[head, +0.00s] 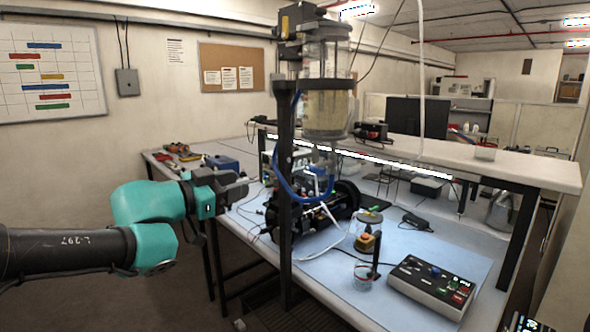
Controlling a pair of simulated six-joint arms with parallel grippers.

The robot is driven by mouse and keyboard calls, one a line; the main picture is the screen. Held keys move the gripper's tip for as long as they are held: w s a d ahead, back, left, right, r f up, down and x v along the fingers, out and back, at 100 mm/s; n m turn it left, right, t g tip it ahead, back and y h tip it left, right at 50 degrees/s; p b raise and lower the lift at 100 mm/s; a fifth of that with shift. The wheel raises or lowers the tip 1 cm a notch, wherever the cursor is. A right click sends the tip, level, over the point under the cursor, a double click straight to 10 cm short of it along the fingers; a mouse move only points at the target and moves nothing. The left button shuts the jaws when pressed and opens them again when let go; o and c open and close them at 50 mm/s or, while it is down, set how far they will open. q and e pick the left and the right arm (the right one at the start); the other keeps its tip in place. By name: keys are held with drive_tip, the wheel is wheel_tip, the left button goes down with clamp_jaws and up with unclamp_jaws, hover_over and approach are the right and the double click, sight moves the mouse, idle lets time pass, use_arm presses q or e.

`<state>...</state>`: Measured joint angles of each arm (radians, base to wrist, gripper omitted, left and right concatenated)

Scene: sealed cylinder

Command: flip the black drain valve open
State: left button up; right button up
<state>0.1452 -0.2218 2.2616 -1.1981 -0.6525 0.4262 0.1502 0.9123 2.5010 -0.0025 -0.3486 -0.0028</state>
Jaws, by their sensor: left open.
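The clear sealed cylinder (327,108) hangs upright on a dark vertical post (285,200), with yellowish contents in its lower part. A blue hose (290,190) loops down below it beside the post. The fittings under the cylinder are small, and I cannot clearly pick out the black drain valve or whether it is open. My left gripper (238,188) comes in from the left, open, with its fingers pointing right. In the picture it is left of the post and lower than the cylinder, with a gap to both. My right gripper is not in view.
A control box (432,286) with coloured buttons stands on the blue mat (340,292) at the right. A small stand with a clear jar (363,274) is left of it. Dark machinery (340,205) and cables crowd behind the post. A raised shelf (470,165) runs behind.

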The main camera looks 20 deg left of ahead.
sight(287, 170)
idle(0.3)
use_arm(q)
drive_tip(key=x, duration=1.7)
drive_tip(key=shift+w+d+r, duration=0.1)
drive_tip(key=shift+w, duration=0.1)
drive_tip(key=shift+c, duration=0.2)
clamp_jaws()
